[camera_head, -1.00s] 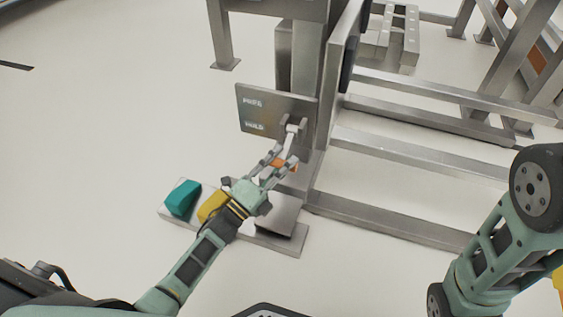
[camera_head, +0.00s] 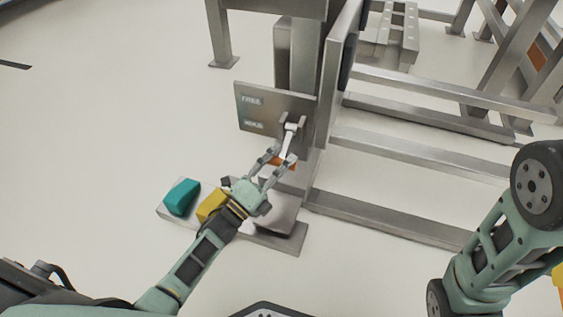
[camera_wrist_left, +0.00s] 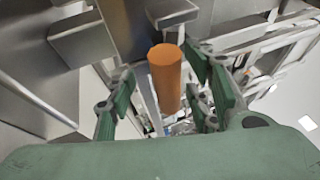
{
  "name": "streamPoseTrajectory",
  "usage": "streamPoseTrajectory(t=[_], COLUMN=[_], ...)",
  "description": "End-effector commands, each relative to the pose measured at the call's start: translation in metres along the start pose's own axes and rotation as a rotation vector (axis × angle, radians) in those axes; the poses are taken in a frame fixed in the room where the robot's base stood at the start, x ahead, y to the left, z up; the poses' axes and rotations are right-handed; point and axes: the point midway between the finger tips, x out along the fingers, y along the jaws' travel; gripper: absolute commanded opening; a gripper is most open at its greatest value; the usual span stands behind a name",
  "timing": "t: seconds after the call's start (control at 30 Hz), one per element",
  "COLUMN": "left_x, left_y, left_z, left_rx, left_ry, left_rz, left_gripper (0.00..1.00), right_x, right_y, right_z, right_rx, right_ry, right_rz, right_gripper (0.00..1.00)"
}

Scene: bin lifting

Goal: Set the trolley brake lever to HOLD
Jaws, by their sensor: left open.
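The brake lever (camera_head: 290,138) is a pale bar on a bracket at the right side of a grey label plate (camera_head: 268,99). The plate bears two small labels, the upper blurred and the lower seeming to read HOLD. The lever slants downward from its bracket, its end below the lower label. Its orange grip (camera_head: 290,164) also shows in the left wrist view (camera_wrist_left: 165,78). My left gripper (camera_head: 280,155) is open, with its fingers on either side of the grip; the wrist view shows visible gaps beside it. My right gripper is out of view.
A teal block (camera_head: 181,197) and a yellow block (camera_head: 211,204) sit on a low metal base plate (camera_head: 275,240) close to my left wrist. Metal frame rails (camera_head: 420,154) run to the right of the post. The floor at left is clear.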

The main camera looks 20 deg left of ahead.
Motion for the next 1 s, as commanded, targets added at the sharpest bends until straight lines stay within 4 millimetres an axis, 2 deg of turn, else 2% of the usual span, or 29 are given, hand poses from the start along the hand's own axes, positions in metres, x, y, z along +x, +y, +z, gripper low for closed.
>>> streamPoseTrajectory(t=[0.13,0.27,0.5,0.7,0.8,1.0], left_x=[-0.003,-0.018,-0.069,-0.104,-0.114,-0.12], left_y=[-0.001,0.0,0.001,0.001,0.0,0.0], left_z=[0.0,0.0,0.0,0.0,0.0,0.0], left_rx=[0.001,0.0,-0.001,-0.001,0.0,0.0], left_ry=[0.0,0.0,0.0,0.0,0.0,0.001], left_rz=[-0.002,0.0,0.002,0.001,0.001,0.0], left_gripper=[0.47,0.47,0.47,0.47,0.47,0.47], right_x=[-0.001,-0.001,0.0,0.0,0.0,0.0], right_y=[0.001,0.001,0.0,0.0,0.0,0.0], right_z=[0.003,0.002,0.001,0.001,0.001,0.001], right_rx=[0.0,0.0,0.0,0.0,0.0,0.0], right_ry=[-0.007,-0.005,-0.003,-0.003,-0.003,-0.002], right_rz=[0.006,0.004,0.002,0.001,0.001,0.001], right_gripper=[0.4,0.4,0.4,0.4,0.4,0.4])
